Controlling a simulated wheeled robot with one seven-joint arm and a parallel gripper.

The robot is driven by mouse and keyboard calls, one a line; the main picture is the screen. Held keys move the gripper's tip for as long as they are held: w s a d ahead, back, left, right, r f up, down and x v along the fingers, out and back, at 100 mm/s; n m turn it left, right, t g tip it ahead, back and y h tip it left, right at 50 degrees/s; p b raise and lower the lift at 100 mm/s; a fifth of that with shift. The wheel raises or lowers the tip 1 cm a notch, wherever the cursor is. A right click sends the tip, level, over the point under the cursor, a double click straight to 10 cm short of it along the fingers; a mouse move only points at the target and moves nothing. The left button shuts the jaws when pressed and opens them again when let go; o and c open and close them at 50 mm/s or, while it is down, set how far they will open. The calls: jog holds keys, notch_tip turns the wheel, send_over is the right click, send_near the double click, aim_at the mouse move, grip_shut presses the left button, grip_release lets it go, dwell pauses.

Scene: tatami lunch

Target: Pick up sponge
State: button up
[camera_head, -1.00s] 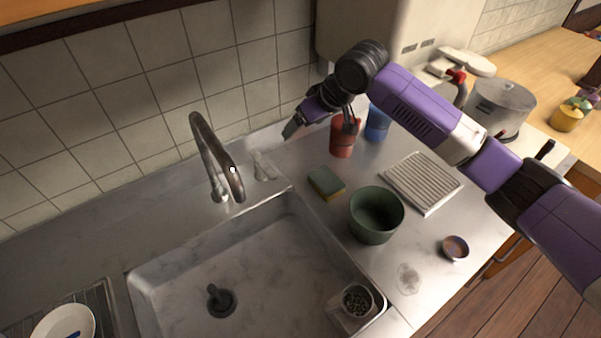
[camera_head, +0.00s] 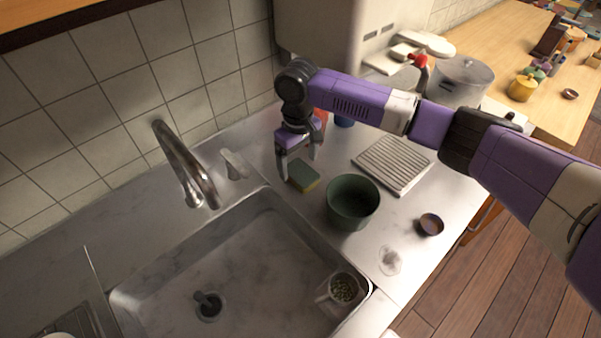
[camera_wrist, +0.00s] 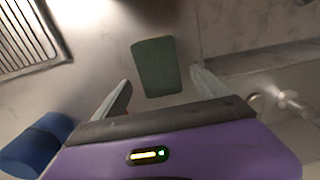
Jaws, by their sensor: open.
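The sponge (camera_head: 303,176), green on top with a yellow underside, lies on the steel counter (camera_head: 275,160) between the sink and the ribbed board. My gripper (camera_head: 299,172) is open and points down over it. In the wrist view the sponge (camera_wrist: 157,66) lies just ahead of and between the open fingertips of my gripper (camera_wrist: 160,83), and nothing is in the jaws. How high the fingertips are above the sponge I cannot tell.
A dark green bowl (camera_head: 353,205) stands close to the right of the sponge. A red cup (camera_head: 320,118) and a blue cup (camera_head: 344,121) are behind the gripper. The faucet (camera_head: 186,163) and sink (camera_head: 235,262) are to the left. A ribbed board (camera_head: 393,163) lies to the right.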

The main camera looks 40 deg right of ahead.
aim_at(298, 170)
jog(key=shift+f, duration=1.1)
jog(key=c, duration=1.6)
jog(key=shift+o, duration=0.2)
jog(key=shift+r, duration=0.15)
notch_tip(298, 170, up, 20)
jog(key=b, duration=0.1)
jog(key=shift+b, duration=0.35)
jog(key=o, duration=0.7)
jog(key=c, duration=0.5)
jog(key=shift+o, duration=0.2)
jog(key=shift+a, duration=0.1)
